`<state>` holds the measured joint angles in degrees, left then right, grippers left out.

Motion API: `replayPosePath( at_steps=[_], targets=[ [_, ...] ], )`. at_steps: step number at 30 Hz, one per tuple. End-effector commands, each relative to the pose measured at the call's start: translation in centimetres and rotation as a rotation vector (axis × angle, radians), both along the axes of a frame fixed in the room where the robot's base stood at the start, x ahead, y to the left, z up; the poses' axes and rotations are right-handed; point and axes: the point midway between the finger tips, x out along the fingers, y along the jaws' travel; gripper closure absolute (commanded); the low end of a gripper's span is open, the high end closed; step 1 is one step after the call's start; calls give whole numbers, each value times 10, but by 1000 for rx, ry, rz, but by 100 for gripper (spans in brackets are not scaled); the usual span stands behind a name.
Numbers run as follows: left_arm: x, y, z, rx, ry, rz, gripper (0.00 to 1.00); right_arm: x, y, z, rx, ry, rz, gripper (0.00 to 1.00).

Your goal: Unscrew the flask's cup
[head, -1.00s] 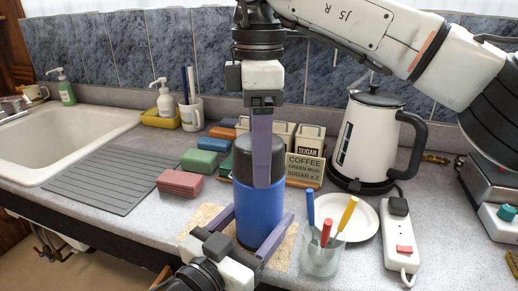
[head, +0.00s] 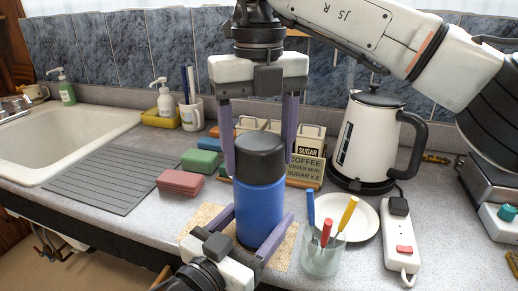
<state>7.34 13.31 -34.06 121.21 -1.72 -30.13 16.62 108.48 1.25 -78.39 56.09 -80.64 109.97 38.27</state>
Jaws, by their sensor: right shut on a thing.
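The flask (head: 259,212) stands upright on the counter, with a blue body and a dark grey cup (head: 258,158) on top. My right gripper (head: 259,168) reaches down from above, its two purple fingers on opposite sides of the cup, shut on it. The cup still sits on the body, with no gap visible between them. The flask's base is partly hidden behind the left gripper.
A clear glass (head: 321,260) with coloured-handled utensils and a white plate (head: 362,222) stand close right. A kettle (head: 372,140) and power strip (head: 401,245) are farther right. A sign (head: 305,168) and canisters stand behind; sponges (head: 180,182) lie left, near the sink (head: 60,140).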

Motion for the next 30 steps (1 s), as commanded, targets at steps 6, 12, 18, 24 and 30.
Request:
replayPosePath(
  at_steps=[6,12,18,24,30],
  targets=[
    [0,0,0,1,0,-1,96,-1,1,1,2,0,482,62],
    [0,0,-1,1,1,-1,96,-1,1,1,2,0,928,62],
    [0,0,-1,1,2,-1,96,-1,1,1,2,1,1375,62],
    [0,0,-1,1,2,-1,96,-1,1,1,2,1,1821,62],
    [0,0,-1,1,2,-1,96,-1,0,2,2,0,2266,62]
  ],
)
